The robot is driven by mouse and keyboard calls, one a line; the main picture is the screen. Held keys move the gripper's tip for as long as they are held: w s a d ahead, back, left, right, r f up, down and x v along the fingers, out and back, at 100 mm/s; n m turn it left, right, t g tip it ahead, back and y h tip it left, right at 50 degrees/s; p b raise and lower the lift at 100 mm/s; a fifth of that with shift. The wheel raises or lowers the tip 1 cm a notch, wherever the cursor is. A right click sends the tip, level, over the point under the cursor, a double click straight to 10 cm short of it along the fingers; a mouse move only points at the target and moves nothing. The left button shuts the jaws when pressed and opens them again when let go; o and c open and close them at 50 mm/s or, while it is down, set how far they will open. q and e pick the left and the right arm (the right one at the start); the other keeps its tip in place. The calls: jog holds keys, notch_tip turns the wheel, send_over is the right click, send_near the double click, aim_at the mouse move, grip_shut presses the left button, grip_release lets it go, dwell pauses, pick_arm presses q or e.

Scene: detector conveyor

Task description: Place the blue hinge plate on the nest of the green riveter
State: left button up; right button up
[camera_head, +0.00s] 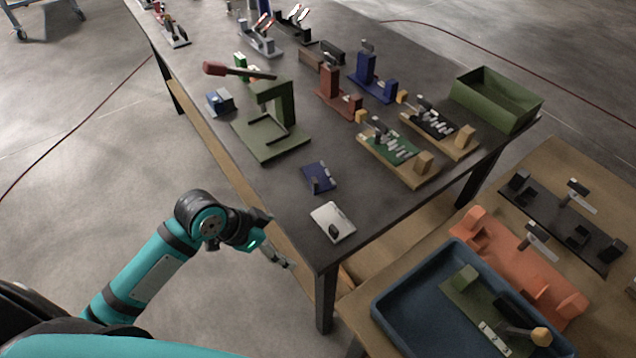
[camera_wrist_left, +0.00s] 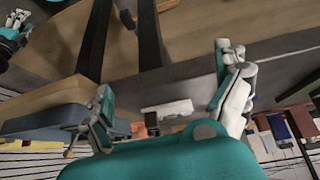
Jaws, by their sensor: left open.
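The blue hinge plate (camera_head: 319,177) lies flat on the dark table, with a small raised block at its near corner. The green riveter (camera_head: 272,120) stands behind it to the left, with a flat base, an upright frame and a red-tipped lever. Its nest is not clearly made out. My left gripper (camera_head: 280,258) is open and empty beside the table's near left edge, apart from the hinge plate. Its two fingers (camera_wrist_left: 168,75) are spread in the left wrist view. A white-and-teal part (camera_wrist_left: 12,25) at that view's top left appears to be my right gripper; its jaw state is unclear.
A silver plate (camera_head: 333,222) with a dark knob lies between the hinge plate and the table's near corner. A small blue block (camera_head: 220,102) sits left of the riveter. Red and blue fixtures, wooden boards and a green bin (camera_head: 495,98) stand to the right.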

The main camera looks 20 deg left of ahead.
pick_arm(q)
jog(key=w+a+r+m+t+h, duration=0.1)
jog(key=w+a+r, duration=0.3)
jog(key=w+r, duration=0.25)
jog(key=w+a+r+m+h, duration=0.1)
jog(key=w+a+r+h, duration=0.1)
jog(key=w+a+r, duration=0.35)
jog(key=p, duration=0.3)
send_near(319, 176)
jog(key=shift+d+f, duration=0.2)
jog(key=shift+d, duration=0.3)
jog(key=p+x, duration=0.1)
jog(key=x, duration=0.3)
jog(key=shift+w+f, duration=0.15)
jog(key=shift+w, duration=0.05)
jog(key=shift+w+d+f, duration=0.2)
jog(key=shift+f, duration=0.2)
jog(key=c, duration=1.1)
jog(key=shift+c, duration=1.3)
pick_arm(e)
jog(key=shift+d+r, duration=0.2)
jog(key=shift+r, duration=1.95)
